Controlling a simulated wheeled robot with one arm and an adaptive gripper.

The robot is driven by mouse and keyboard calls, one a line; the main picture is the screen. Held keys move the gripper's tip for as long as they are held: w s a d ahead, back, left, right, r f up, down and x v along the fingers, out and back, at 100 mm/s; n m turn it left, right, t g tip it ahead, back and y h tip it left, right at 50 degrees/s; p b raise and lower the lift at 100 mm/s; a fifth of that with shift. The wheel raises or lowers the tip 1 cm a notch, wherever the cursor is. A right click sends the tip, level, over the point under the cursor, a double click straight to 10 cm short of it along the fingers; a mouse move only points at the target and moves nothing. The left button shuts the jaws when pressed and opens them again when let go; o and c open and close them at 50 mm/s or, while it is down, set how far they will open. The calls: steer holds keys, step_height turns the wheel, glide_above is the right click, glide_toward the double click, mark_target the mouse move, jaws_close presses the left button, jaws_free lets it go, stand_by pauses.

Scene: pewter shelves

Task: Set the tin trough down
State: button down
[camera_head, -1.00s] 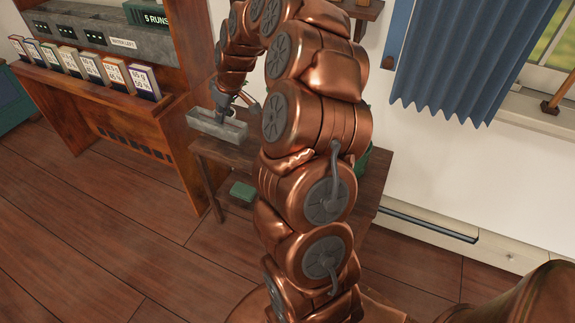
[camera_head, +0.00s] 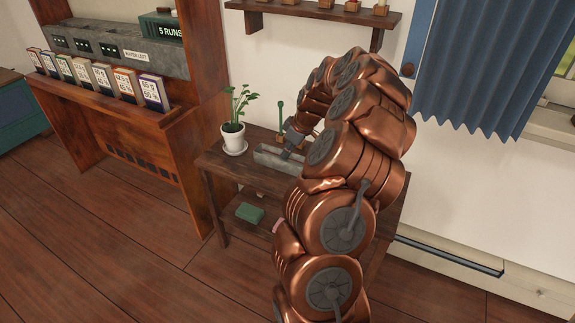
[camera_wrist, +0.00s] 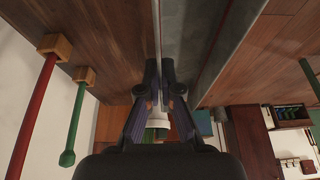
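The tin trough (camera_head: 266,157) is a long grey metal box at the table's top, partly hidden behind my arm in the head view. It looks level and rests on or just over the wooden table (camera_head: 222,169); I cannot tell if it touches. The trough's grey inside (camera_wrist: 208,35) shows right of that wall.
A potted plant (camera_head: 233,138) on a white saucer stands left of the trough. A green rod (camera_wrist: 75,125) and a red rod (camera_wrist: 33,120) stand in wooden blocks near the wall. A shelf (camera_head: 310,14) hangs above. A green box (camera_head: 249,213) lies under the tabletop.

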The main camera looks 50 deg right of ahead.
mark_target(287, 161)
steer(key=shift+f, duration=2.15)
steer(key=shift+f+b, duration=0.1)
steer(key=shift+b, duration=0.25)
steer(key=c, duration=1.8)
jaws_free()
steer(key=shift+c, duration=0.2)
steer(key=o, duration=0.5)
